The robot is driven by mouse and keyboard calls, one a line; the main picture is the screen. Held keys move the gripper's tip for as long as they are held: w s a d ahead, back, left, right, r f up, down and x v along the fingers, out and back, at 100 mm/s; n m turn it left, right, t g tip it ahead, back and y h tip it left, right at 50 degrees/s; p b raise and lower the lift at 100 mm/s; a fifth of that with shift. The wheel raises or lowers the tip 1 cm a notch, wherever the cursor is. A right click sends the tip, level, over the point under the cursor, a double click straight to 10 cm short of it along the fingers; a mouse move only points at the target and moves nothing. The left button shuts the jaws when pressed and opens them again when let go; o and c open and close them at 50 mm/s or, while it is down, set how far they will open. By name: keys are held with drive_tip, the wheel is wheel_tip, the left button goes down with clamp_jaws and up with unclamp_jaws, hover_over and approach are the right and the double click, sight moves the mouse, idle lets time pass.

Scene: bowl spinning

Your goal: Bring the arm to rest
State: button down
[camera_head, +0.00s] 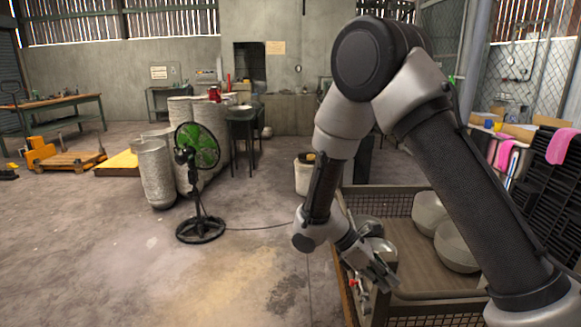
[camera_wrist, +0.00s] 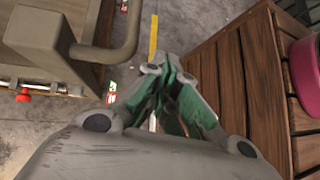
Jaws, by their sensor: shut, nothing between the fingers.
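My arm reaches down from the upper right in the head view. My gripper (camera_head: 384,277) hangs at the left end of the wire-sided cart (camera_head: 440,296), close to its rim. In the wrist view my gripper (camera_wrist: 165,70) points away from the camera, its fingers together with nothing between them. Below the fingertips is grey floor with a yellow stripe (camera_wrist: 154,35). I cannot tell whether the gripper touches the cart.
Metal bowls (camera_head: 457,246) lie in the cart. A grey metal bar (camera_wrist: 125,35) is close on the left in the wrist view, and a slatted wooden box (camera_wrist: 235,75) on the right. A green fan (camera_head: 197,146) stands on open floor at the left.

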drive_tip(key=s+d+r+m+t+y, duration=0.2)
drive_tip(key=s+d+r+m+y, duration=0.1)
drive_tip(key=r, duration=0.5)
drive_tip(key=s+d+r+m+t+y, duration=0.3)
drive_tip(key=s+d+r+m, duration=0.2)
drive_tip(key=s+r+m, duration=0.2)
drive_tip(key=s+d+r+m+t+y, duration=0.2)
drive_tip(key=s+d+r+m+y, duration=0.1)
drive_tip(key=r, duration=0.8)
drive_tip(key=s+d+m, duration=0.1)
drive_tip(key=s+m, duration=0.1)
drive_tip(key=m, duration=0.1)
drive_tip(key=shift+s+d+r+m, duration=0.2)
drive_tip(key=shift+s+d+m, duration=0.1)
drive_tip(key=shift+d+m, duration=0.1)
